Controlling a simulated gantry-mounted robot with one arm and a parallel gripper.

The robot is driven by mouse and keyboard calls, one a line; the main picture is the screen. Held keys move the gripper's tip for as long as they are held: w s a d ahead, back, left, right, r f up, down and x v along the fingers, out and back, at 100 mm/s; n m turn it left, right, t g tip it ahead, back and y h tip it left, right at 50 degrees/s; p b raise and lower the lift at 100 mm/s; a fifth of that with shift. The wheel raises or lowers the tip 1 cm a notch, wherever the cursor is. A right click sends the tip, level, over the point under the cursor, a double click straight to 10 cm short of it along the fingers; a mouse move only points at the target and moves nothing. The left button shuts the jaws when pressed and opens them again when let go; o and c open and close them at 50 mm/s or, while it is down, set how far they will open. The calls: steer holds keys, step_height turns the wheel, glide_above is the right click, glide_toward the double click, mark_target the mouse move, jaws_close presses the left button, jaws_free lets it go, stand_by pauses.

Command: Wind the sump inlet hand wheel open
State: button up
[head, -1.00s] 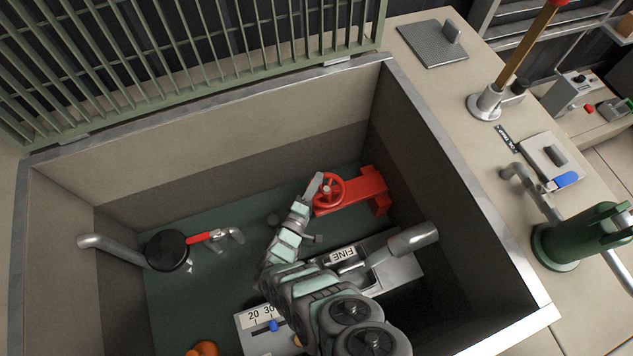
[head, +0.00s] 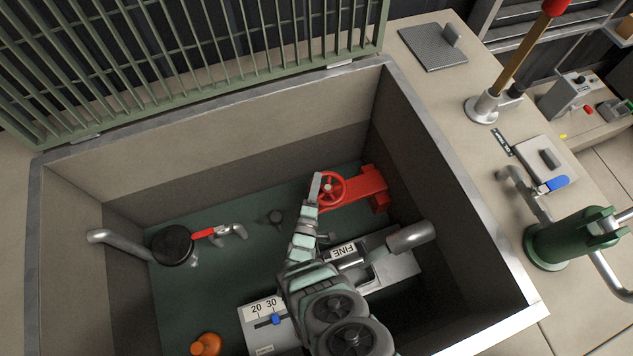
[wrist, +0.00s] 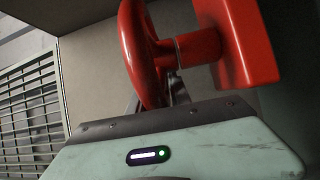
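The red hand wheel (head: 331,188) sits on a red stem and bracket (head: 362,188) at the far right of the sump floor. My gripper (head: 317,187) is at the wheel's left rim in the head view. In the wrist view the wheel's rim (wrist: 139,50) stands edge-on just beyond my gripper's housing, with its hub and stem to the right. Dark finger parts (wrist: 180,92) show a little behind the housing. The fingertips are hidden, so I cannot tell whether they are open or closed around the rim.
Sump walls enclose the arm, with a metal rim (head: 455,185). On the floor are a black round cap (head: 172,245), a red-handled valve (head: 210,232), an orange knob (head: 205,344) and a scale box (head: 262,309).

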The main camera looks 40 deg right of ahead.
steer(key=o, duration=0.3)
steer(key=shift+s+a, duration=0.1)
steer(key=shift+a, duration=0.05)
steer(key=p+v, duration=0.3)
steer(key=v, duration=0.7)
steer(key=shift+a, duration=0.2)
steer(key=shift+s+f, duration=0.1)
steer(key=shift+s, duration=0.05)
